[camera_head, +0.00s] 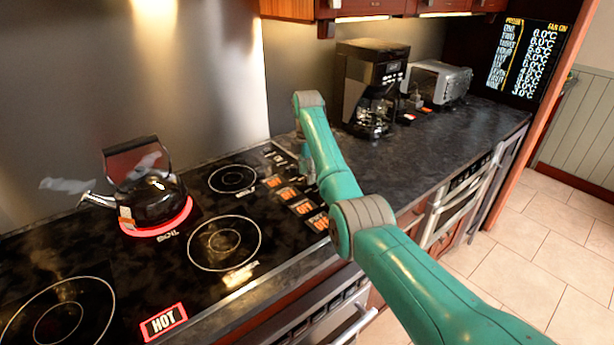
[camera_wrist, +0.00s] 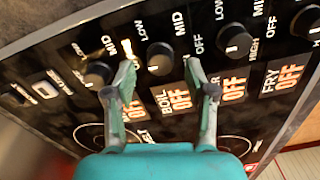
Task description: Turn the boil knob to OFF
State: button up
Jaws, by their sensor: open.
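The boil knob (camera_wrist: 160,58) is a round black dial on the black control panel, in the upper middle of the wrist view. The orange-on-black panel label under it reads BOIL OFF (camera_wrist: 172,100). The knob carries a small white mark near its lower left rim. My gripper (camera_wrist: 168,80) is open, with its two green fingers spread either side of the BOIL label, below the knob. Nothing is between the fingers. In the head view my arm hides most of the gripper and knobs. The black kettle (camera_head: 152,196) stands on a red-glowing burner (camera_head: 157,229) labelled BOIL.
Other knobs flank it: one at left (camera_wrist: 97,73), one at right (camera_wrist: 233,40), one farther right (camera_wrist: 307,22). A HOT sign (camera_head: 164,322) lights on the cooktop's front. A coffee maker (camera_head: 372,88) and toaster oven (camera_head: 437,84) stand behind my arm.

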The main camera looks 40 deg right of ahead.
notch_tip(320, 180, up, 6)
jog(key=shift+r, duration=0.1)
dwell(0.7)
